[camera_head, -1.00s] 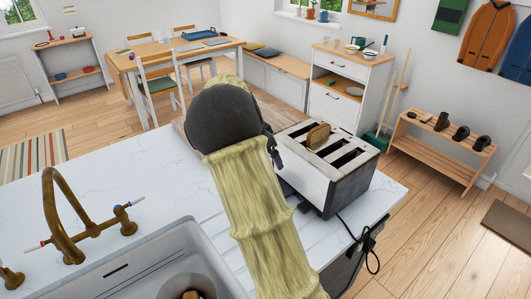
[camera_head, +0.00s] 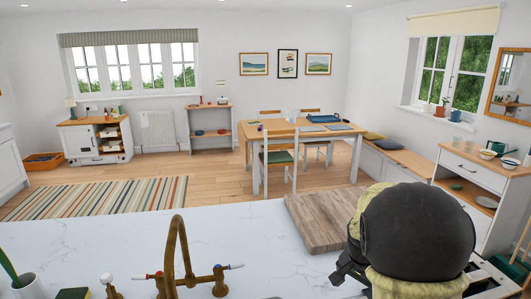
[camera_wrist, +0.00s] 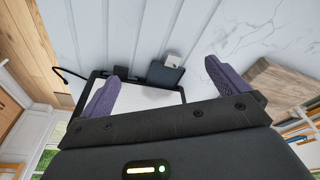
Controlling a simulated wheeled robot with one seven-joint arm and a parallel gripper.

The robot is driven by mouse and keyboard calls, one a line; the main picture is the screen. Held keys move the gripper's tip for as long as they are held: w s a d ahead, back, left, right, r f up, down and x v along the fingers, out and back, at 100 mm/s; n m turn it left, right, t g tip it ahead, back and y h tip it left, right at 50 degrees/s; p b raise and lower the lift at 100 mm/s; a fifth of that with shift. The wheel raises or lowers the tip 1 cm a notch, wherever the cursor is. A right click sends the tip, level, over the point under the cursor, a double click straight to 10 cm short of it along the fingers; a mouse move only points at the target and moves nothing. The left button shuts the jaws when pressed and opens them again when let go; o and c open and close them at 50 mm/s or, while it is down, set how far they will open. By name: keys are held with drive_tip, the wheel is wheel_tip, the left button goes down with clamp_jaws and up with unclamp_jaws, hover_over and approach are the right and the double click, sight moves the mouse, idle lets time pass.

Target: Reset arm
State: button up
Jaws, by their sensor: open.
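My gripper (camera_wrist: 165,88) is open in the wrist view, its two purple fingers wide apart with nothing between them. A white and black toaster (camera_wrist: 150,97) lies below and partly behind the gripper's base there, with its dark cord at the left. In the head view my round dark wrist and yellow-sleeved arm fill the lower right. They hide most of the toaster (camera_head: 488,283), of which only a part shows at the right edge. The bread slice is hidden now.
A white marble worktop (camera_head: 130,245) spans the front, with a brass tap (camera_head: 180,262) at its near edge. A wooden board (camera_head: 315,222) lies beside my arm, and also shows in the wrist view (camera_wrist: 278,85). The worktop's left part is mostly clear.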

drive_tip(key=s+a+f+n+y, duration=0.1)
drive_tip(key=s+a+n, duration=0.3)
drive_tip(key=s, duration=0.3)
drive_tip(key=s+a+n+t, duration=0.1)
drive_tip(key=s+a+n, duration=0.4)
drive_tip(key=s, duration=0.3)
drive_tip(key=shift+a+f+n+y, duration=0.3)
drive_tip(key=shift+f+y, duration=0.1)
drive_tip(key=shift+c, duration=0.2)
